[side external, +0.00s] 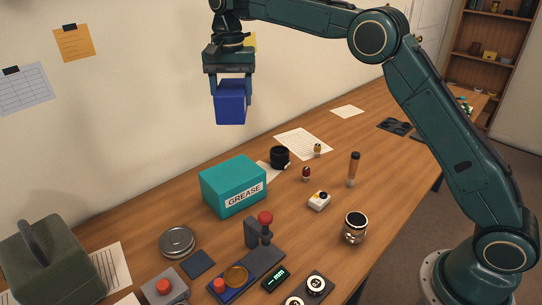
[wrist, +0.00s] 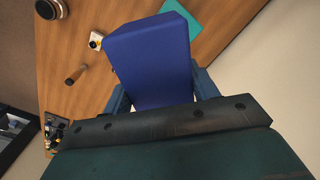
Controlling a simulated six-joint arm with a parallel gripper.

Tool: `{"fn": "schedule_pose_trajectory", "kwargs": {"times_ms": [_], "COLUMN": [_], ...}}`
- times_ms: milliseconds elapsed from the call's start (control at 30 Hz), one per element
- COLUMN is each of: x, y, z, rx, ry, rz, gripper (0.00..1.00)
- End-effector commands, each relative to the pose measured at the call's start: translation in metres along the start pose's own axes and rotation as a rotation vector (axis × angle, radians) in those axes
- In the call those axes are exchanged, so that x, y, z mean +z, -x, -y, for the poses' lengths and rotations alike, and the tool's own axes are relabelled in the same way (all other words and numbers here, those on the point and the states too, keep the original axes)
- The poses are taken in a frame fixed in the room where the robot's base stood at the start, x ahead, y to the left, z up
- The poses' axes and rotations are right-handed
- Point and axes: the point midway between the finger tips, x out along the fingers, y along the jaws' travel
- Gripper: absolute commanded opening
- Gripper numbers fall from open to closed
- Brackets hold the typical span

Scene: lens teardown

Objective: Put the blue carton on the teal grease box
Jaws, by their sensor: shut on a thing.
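The blue carton (side external: 231,104) is held upright in my gripper (side external: 231,93), well above the table. My gripper is shut on the carton, one finger on each side. In the wrist view the carton (wrist: 150,60) fills the middle, between the blue fingers (wrist: 160,90). The teal grease box (side external: 233,187), with a white GREASE label, stands on the table below the carton. Its top is bare. A corner of the grease box (wrist: 203,18) shows at the top of the wrist view, partly hidden behind the carton.
Near the grease box are a black lens ring (side external: 280,157), a round metal tin (side external: 177,242) and a fixture with a red knob (side external: 265,219). The wall is close behind.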

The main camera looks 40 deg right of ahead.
Motion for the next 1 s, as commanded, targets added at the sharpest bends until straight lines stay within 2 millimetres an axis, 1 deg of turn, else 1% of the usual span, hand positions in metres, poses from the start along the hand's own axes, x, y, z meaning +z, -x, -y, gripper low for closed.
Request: {"fn": "schedule_pose_trajectory", "kwargs": {"times_ms": [167, 700, 833, 900, 1000], "x": [0.001, 0.0, 0.0, 0.0, 0.0], "y": [-0.021, -0.12, -0.137, -0.143, -0.147], "z": [-0.001, -0.001, -0.001, -0.001, 0.0], "rx": [0.003, 0.003, 0.001, 0.001, -0.001], "ry": [0.0, -0.001, -0.001, -0.001, -0.001], "rz": [0.002, 0.002, 0.0, 0.001, -0.001], "gripper": [0.33, 0.33, 0.33, 0.33, 0.33]}}
